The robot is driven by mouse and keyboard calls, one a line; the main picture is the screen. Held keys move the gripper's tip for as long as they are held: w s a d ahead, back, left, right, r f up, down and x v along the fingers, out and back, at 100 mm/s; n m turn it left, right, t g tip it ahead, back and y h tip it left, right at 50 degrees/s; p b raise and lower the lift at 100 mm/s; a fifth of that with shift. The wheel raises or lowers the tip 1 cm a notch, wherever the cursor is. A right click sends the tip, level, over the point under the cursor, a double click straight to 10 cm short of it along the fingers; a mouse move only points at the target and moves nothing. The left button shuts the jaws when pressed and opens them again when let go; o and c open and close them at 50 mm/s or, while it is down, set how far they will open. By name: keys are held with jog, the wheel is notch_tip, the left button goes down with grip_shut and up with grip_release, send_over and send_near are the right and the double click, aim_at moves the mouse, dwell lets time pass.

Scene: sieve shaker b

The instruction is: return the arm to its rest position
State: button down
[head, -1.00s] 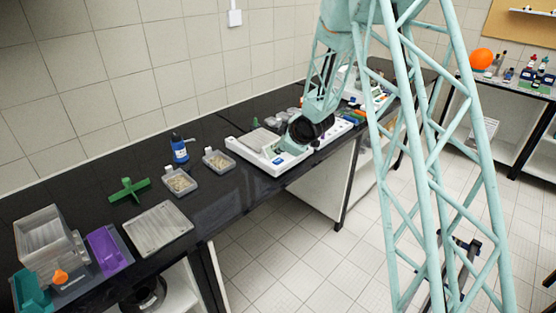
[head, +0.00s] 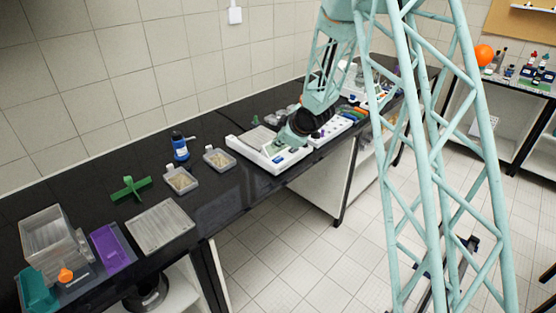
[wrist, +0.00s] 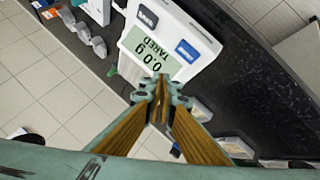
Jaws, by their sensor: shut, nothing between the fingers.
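My gripper (wrist: 162,98) is in the wrist view with its fingertips together and nothing between them. It hangs over the front of a white balance (wrist: 150,40), whose display reads 0.0 g and TARED; how high above it I cannot tell. The fingertips are hard to make out there.
The black bench (head: 120,170) runs along the tiled wall. Left of the balance are two small trays of grains (head: 181,181), a blue-capped bottle (head: 180,147), a green cross (head: 130,188), a grey plate (head: 160,226) and a purple piece (head: 110,248). More items stand close behind my gripper.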

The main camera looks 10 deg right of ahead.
jog(key=shift+r, duration=0.1)
jog(key=s+d+r+m+g+h+b, duration=0.1)
jog(key=s+d+r+m+h, duration=0.15)
jog(key=s+r, duration=0.95)
jog(key=s+d+r+m+g+h+b, duration=0.1)
jog(key=s+d+r+m+b, duration=0.2)
jog(key=s+r, duration=0.95)
jog(key=s+a+m+g, duration=0.1)
jog(key=s+a+m, duration=0.1)
jog(key=s, duration=1.9)
jog(key=s+a+m+g+y+b, duration=0.1)
jog(key=s+a+m, duration=0.2)
jog(key=s, duration=1.8)
jog(key=shift+s+a+f+m+g, duration=0.2)
jog(key=shift+m+g, duration=0.2)
jog(key=shift+m, duration=0.35)
jog(key=shift+w+d, duration=0.1)
jog(key=shift+d, duration=0.05)
